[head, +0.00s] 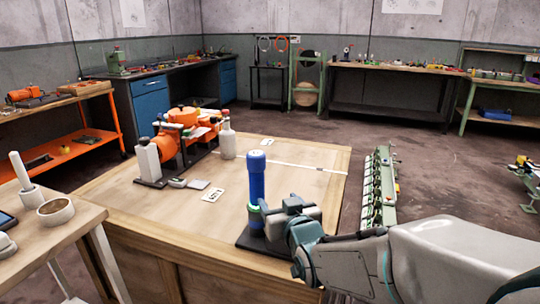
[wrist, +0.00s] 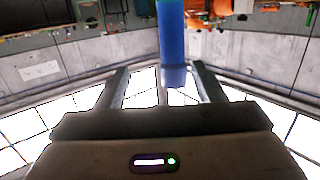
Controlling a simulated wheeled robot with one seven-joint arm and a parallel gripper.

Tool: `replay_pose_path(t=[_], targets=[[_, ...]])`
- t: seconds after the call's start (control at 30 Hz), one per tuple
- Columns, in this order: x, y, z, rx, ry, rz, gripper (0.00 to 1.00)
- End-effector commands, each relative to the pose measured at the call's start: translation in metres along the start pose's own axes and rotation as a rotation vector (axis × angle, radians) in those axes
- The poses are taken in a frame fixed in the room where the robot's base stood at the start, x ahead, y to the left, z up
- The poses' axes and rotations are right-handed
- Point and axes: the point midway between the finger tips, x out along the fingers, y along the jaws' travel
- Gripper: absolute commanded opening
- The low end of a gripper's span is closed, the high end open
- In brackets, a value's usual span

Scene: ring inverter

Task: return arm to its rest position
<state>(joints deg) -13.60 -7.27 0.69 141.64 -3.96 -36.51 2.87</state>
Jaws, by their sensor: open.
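My arm reaches in from the lower right of the head view, over the near right part of the wooden workbench (head: 270,182). My gripper (head: 283,209) is just right of an upright blue cylinder (head: 257,180), which has a lighter blue top and stands over a dark base plate. In the wrist view, the two fingers of my gripper (wrist: 160,66) are spread apart. The blue cylinder (wrist: 171,35) shows in line with the gap between them. Nothing is gripped. I cannot tell how much space lies between fingertips and cylinder.
An orange machine (head: 180,135) and a grey bottle (head: 227,138) stand at the bench's far left. A white card (head: 212,194) lies flat on it. A green rack (head: 379,190) is right of the bench. A side table (head: 75,228) is at left.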

Motion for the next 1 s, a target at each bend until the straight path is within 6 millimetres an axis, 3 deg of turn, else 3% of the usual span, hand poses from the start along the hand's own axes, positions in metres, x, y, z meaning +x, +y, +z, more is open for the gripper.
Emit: replay_pose_path(t=[0.03,0.27,0.43,0.7,0.8,1.0], targets=[[-0.009,0.008,-0.020,0.003,-0.056,0.021,0.62],[-0.059,0.041,-0.035,0.038,-0.386,0.114,0.62],[-0.112,0.056,-0.047,0.081,-0.631,0.170,0.62],[-0.207,0.061,-0.072,0.170,-0.993,0.228,0.62],[-0.233,0.060,-0.079,0.196,-1.086,0.237,0.62],[-0.257,0.057,-0.081,0.220,-1.171,0.242,0.62]])
